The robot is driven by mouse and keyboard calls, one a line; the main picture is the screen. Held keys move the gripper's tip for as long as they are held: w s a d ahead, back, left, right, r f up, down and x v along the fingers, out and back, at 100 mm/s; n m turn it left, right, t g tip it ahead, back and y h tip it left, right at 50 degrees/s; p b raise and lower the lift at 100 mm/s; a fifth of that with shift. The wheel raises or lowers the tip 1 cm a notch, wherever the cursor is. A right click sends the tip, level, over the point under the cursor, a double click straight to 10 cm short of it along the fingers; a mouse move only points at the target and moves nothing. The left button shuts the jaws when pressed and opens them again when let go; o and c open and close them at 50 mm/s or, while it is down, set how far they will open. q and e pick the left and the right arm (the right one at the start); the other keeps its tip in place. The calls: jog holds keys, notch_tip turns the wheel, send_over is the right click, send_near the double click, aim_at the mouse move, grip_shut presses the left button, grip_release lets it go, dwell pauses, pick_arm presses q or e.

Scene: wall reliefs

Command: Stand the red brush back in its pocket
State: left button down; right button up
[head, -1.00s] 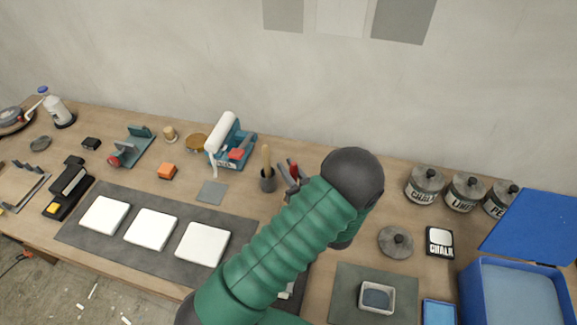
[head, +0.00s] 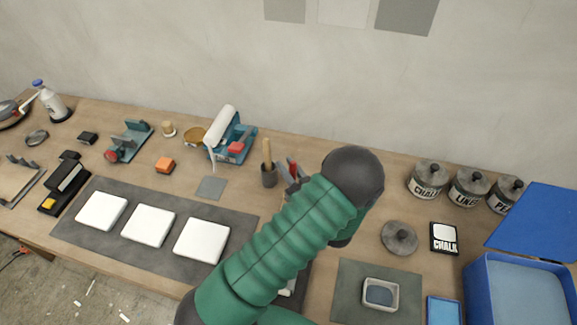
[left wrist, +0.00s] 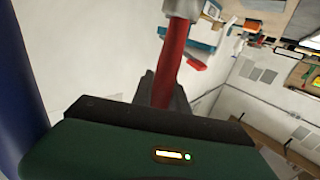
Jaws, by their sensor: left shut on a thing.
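My left gripper (head: 289,174) shows in the head view just beyond my green forearm, which hides most of it. It is shut on the red brush (head: 294,170), of which only a small red part shows there. In the left wrist view the brush's red handle (left wrist: 172,62) stands up between the dark fingers (left wrist: 165,92), with a grey metal part at its upper end. A dark grey cup (head: 269,179) with a wooden-handled tool stands just left of the gripper. I cannot make out a pocket for certain. My right gripper is not in view.
A teal tape dispenser (head: 235,150) stands left of the cup. White tiles (head: 148,226) lie on a dark mat at the front left. Labelled jars (head: 428,180), a round lid (head: 399,238) and a blue box (head: 478,285) are on the right. The wall rises behind the bench.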

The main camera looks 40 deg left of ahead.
pick_arm(q)
jog(key=shift+a+f+b, duration=0.15)
jog(key=shift+f+b, duration=0.2)
jog(key=shift+f, duration=0.2)
jog(key=shift+d+f, duration=0.2)
jog(key=shift+f, duration=0.05)
jog(key=shift+f+b, duration=0.2)
jog(key=shift+b, duration=0.15)
jog(key=c, duration=1.2)
grip_release()
jog(key=shift+a, duration=0.1)
jog(key=shift+o, duration=0.2)
jog(key=o, duration=0.4)
jog(key=shift+o, duration=0.2)
